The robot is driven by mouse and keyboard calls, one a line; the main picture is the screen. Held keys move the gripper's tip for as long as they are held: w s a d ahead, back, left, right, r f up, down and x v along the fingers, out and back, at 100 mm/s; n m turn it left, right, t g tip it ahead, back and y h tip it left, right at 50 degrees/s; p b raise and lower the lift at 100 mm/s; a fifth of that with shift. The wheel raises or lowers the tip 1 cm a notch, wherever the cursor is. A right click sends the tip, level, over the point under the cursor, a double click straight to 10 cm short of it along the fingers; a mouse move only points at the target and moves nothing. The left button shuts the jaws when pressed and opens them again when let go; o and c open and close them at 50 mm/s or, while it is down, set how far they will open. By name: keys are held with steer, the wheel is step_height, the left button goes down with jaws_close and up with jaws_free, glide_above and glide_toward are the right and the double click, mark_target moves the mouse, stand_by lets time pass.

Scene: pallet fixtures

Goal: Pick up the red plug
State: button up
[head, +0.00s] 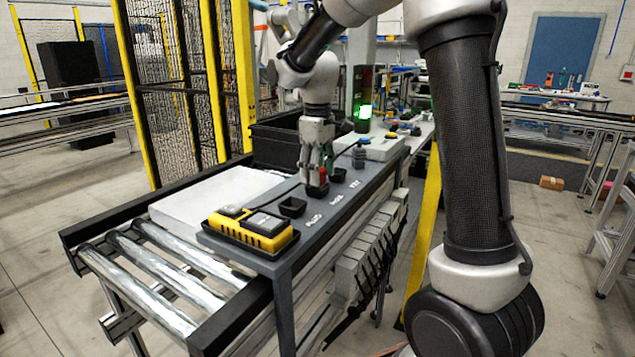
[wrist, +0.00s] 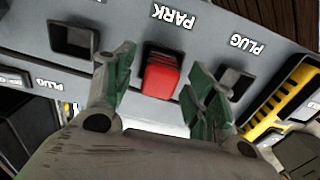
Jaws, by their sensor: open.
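The red plug (wrist: 161,77) sits in a dark socket by a PARK label in the wrist view. It also shows in the head view (head: 323,174), partly hidden by my fingers. My gripper (wrist: 163,88) is open, with one green-padded finger on each side of the plug. Gaps show between plug and fingers in the wrist view. In the head view my gripper (head: 315,174) points down over the grey panel (head: 322,206). The plug's lower part is hidden in its socket.
Empty dark sockets flank the plug, left (wrist: 73,40) and right (wrist: 234,82) in the wrist view. A yellow-and-black device (head: 250,229) lies at the panel's near end. A white tray (head: 190,203) and a black bin (head: 273,147) stand beside the panel.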

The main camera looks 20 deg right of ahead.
steer(key=shift+f, duration=0.7)
steer(key=c, duration=1.1)
steer(key=shift+r, duration=0.1)
